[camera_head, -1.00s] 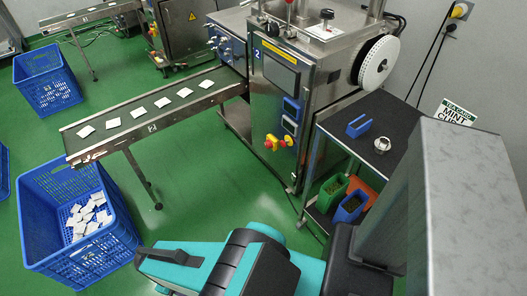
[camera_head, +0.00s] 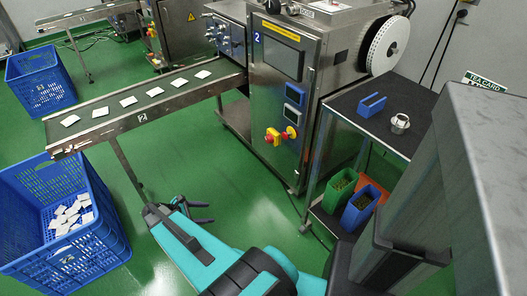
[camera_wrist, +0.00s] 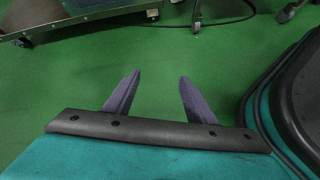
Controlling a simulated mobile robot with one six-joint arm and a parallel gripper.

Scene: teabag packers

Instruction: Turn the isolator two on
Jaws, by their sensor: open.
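Machine 2 (camera_head: 270,95) is a steel cabinet marked with a 2, right of centre in the head view. Low on its front are two red-and-yellow controls, side by side: a left one (camera_head: 272,137) and a right one (camera_head: 290,132). I cannot tell from their small size which is the isolator or how its handle is set. My gripper (camera_head: 209,212) is open and empty, low over the green floor, in front of the machine and left of the controls. In the wrist view my gripper (camera_wrist: 159,84) shows two spread fingers over bare floor; the controls are not in that view.
A conveyor (camera_head: 100,115) with several teabags runs left from the machine. A blue crate (camera_head: 95,255) with teabags stands at lower left, another crate (camera_head: 38,98) behind. A dark-topped cart (camera_head: 345,104) stands right, with green and blue bins below. The floor before the machine is clear.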

